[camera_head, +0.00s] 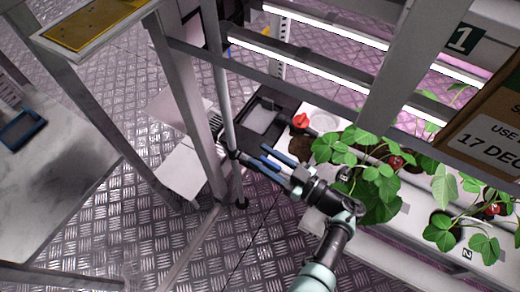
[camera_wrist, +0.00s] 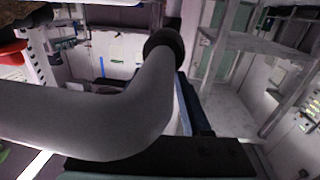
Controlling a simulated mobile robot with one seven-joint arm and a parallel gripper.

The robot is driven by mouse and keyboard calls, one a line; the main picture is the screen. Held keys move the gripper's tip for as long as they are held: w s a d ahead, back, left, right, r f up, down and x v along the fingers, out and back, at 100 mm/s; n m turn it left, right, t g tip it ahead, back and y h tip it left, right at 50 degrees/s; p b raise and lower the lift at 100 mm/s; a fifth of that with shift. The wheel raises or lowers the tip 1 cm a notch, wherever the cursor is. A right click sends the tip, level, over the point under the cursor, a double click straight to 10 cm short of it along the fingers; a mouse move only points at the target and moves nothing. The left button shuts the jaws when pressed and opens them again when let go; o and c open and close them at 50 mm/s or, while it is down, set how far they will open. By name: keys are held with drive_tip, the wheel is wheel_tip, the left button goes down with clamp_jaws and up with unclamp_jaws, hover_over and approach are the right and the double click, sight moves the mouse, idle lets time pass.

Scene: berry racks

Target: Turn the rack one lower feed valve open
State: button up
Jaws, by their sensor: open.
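A red valve handle (camera_head: 301,121) sits at the left end of the lower white growing trough, beside the rack that bears the number 1 sign (camera_head: 462,38). My gripper (camera_head: 264,154) is open, with its two blue fingers pointing left. It is below and to the left of the red handle in the head view, apart from it in the picture. A grey bent pipe (camera_wrist: 110,110) fills the near part of the wrist view, with a black collar (camera_wrist: 165,42) at its end. A red part (camera_wrist: 12,52) shows at the left edge there; I cannot tell whether it is the handle.
Strawberry plants (camera_head: 375,172) stand in the trough to the right of my gripper. A black tray (camera_head: 277,106) lies behind the fingers. A grey upright post (camera_head: 190,110) and a thin pipe (camera_head: 226,95) stand close on the left. Patterned metal floor (camera_head: 100,215) is open at lower left.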

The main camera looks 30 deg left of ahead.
drive_tip(key=s+d, duration=0.1)
drive_tip(key=d, duration=1)
drive_tip(key=shift+s+d, duration=0.15)
drive_tip(key=shift+s, duration=0.25)
